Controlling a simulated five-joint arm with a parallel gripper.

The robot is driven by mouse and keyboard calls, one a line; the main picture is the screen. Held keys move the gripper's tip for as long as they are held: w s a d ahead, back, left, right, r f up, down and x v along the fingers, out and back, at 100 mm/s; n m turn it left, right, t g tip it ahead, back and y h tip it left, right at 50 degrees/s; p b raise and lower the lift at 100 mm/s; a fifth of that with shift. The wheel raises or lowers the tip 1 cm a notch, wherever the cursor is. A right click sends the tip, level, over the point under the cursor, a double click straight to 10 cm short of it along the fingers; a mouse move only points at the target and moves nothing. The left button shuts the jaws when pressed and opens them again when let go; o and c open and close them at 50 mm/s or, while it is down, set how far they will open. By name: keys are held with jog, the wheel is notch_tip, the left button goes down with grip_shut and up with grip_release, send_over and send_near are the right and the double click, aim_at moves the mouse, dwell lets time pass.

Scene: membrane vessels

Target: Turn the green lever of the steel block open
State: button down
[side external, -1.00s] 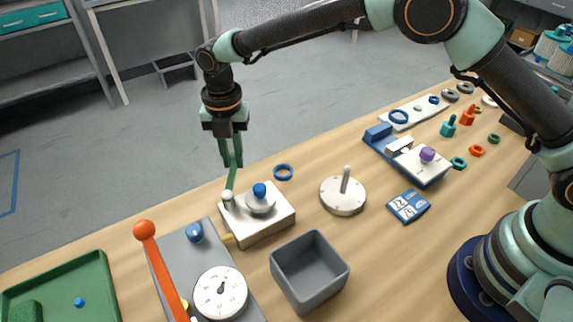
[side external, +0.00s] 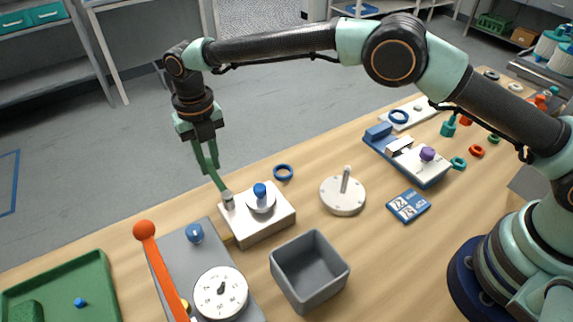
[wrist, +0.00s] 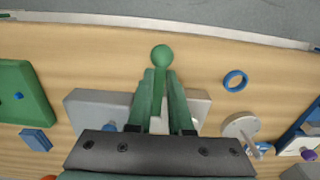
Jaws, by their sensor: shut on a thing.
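The steel block (side external: 268,226) is a pale box near the table's far edge, with a blue-knobbed round part on top. Its green lever (side external: 220,183) rises from a grey pivot at the block's left end and leans to the left. My gripper (side external: 211,167) is shut on the lever above the pivot. In the wrist view the lever's green ball end (wrist: 162,53) shows just beyond my fingertips (wrist: 160,75). The fingers hide part of the lever, and my gripper body hides part of the block.
Left of the block is a grey panel (side external: 177,246) with an orange-knobbed lever (side external: 145,230) and a white dial (side external: 221,292). A grey open bin (side external: 310,270) stands in front. A blue ring (side external: 283,172) and a round white base with a post (side external: 343,196) lie to the right.

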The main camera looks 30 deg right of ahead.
aim_at(210, 169)
jog(key=shift+a+r, duration=0.15)
jog(key=shift+a, duration=0.05)
jog(key=c, duration=0.9)
grip_release()
jog(key=shift+o, duration=0.4)
jog(key=shift+d, duration=0.1)
notch_tip(210, 169, up, 12)
